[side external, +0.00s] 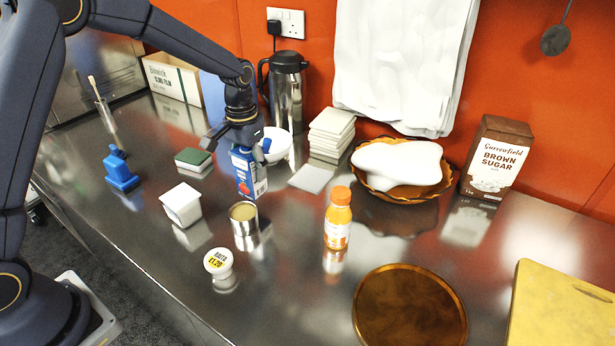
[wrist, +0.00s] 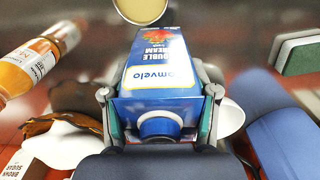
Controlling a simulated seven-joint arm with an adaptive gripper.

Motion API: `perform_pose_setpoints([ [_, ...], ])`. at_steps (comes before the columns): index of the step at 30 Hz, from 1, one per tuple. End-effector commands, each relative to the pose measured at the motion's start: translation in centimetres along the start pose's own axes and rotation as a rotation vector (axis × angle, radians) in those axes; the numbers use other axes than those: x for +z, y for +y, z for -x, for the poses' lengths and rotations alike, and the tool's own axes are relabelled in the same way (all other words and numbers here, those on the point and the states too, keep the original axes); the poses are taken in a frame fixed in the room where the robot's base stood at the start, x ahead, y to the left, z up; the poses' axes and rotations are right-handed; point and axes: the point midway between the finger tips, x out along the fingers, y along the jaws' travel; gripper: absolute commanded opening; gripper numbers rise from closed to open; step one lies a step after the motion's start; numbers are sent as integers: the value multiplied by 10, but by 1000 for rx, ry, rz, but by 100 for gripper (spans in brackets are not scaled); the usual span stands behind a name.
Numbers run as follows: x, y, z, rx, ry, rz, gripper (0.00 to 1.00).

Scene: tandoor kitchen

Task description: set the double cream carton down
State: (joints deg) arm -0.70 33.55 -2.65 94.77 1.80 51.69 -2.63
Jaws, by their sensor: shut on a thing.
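The double cream carton (side external: 246,176) is a small blue box with a printed front, upright near the middle of the steel counter in the side view. In the wrist view the carton (wrist: 157,75) points away from the camera, its blue cap nearest. My gripper (side external: 238,142) is shut on the upper part of the carton, one finger on each side; the fingers also show in the wrist view (wrist: 158,115). I cannot tell whether the carton's base touches the counter.
Near the carton are an open tin (side external: 244,221), a white tub (side external: 182,204), a white bowl (side external: 277,143) and stacked tiles (side external: 331,132). An orange bottle (side external: 338,218) stands to the right. A steel flask (side external: 287,88) stands behind. Bare counter lies between the tin and the bottle.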

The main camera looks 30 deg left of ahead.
Motion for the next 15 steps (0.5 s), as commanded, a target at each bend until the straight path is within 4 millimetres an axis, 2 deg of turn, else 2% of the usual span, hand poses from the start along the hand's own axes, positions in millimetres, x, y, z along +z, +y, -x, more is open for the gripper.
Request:
perform_pose_setpoints([
  [3,-11,0,-14,0,-1,0,9],
  [9,-21,0,-25,-1,0,0,9],
  [15,-20,0,-53,-1,-1,-1,9],
])
